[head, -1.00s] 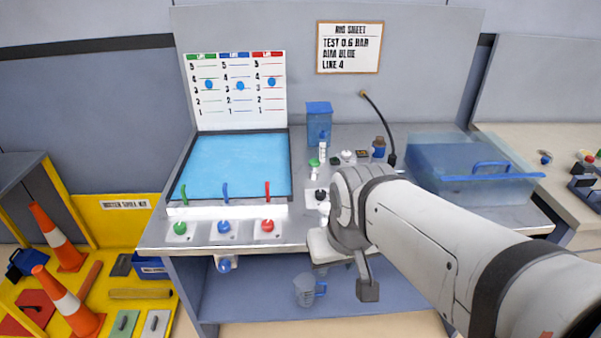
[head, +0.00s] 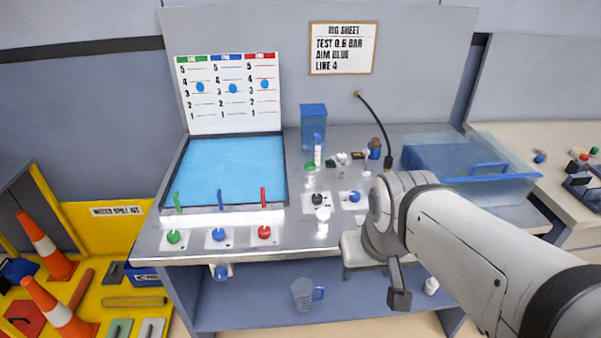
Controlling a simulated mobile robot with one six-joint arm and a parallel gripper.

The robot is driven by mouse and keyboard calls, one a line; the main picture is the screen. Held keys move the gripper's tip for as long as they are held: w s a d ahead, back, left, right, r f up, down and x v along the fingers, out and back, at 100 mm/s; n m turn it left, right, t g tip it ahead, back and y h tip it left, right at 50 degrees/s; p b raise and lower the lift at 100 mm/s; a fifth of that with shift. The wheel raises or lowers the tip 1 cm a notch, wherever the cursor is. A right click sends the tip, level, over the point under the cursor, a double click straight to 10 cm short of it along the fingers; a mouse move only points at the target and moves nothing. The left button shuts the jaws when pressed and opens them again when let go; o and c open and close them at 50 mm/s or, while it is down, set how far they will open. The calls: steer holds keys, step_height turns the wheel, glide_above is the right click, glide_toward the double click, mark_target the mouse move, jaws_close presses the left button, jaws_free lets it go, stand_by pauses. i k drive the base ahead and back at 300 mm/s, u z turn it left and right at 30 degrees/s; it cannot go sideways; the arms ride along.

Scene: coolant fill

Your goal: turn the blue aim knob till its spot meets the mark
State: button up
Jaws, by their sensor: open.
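The blue knob (head: 218,233) sits on a white plate at the bench front, between a green knob (head: 173,236) and a red knob (head: 264,232). On the upright chart (head: 228,118), the blue column's spot (head: 232,88) appears between lines 3 and 4. A posted sheet (head: 343,48) reads "AIM BLUE" and "LINE 4". My gripper (head: 375,283) hangs at the bench's front edge, right of the knobs and apart from them. It is open with nothing seen between its jaws; my wrist partly hides it.
A blue basin (head: 236,168) lies behind the knobs, with three coloured levers along its front. Another blue knob (head: 354,196) sits near my wrist. A clear blue tank (head: 470,180) stands right. A jug (head: 305,294) is on the lower shelf. Cones stand left.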

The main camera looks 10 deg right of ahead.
mark_target(219, 234)
steer(key=k, duration=1.3)
steer(key=u, duration=0.6)
steer(key=i, duration=1.75)
